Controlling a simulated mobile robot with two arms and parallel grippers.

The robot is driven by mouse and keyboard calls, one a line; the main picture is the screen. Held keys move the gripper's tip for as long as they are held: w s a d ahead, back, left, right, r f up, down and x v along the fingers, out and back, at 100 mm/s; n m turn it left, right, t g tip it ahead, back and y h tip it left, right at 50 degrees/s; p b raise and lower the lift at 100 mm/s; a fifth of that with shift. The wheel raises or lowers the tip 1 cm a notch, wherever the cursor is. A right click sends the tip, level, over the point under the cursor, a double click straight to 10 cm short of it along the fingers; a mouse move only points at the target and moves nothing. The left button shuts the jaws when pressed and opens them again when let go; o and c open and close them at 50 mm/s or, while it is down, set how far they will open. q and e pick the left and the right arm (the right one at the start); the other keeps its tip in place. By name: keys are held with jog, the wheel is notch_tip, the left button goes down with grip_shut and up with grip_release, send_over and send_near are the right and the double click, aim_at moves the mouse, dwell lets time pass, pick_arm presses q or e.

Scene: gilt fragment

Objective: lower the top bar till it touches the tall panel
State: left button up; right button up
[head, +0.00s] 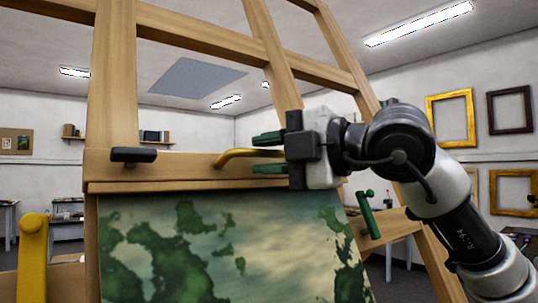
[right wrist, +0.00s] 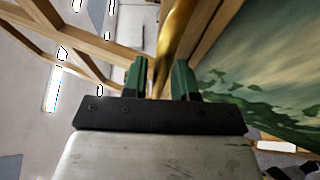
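The wooden top bar (head: 190,170) crosses the easel just above the tall panel (head: 220,250), which carries a green and cream painting. The panel's upper edge meets the bar's lower edge in the head view; I cannot tell whether they touch. A curved brass handle (head: 240,155) sits on the bar's front and also shows in the right wrist view (right wrist: 175,35). My right gripper (head: 268,154) is open at the handle's right end, its green fingers one above the other. In the right wrist view the handle lies in line with the gap between the fingers. My left gripper is not in view.
A black knob (head: 133,155) is at the bar's left. A green lever (head: 368,215) stands at the easel's right. A yellow post-like thing (head: 33,255) is at the lower left. Picture frames (head: 450,119) hang on the far right wall.

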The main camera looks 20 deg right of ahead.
jog(key=shift+o, duration=0.6)
jog(key=shift+s+d, duration=0.2)
jog(key=b+v, duration=0.3)
jog(key=v, duration=0.7)
jog(key=shift+s, duration=0.15)
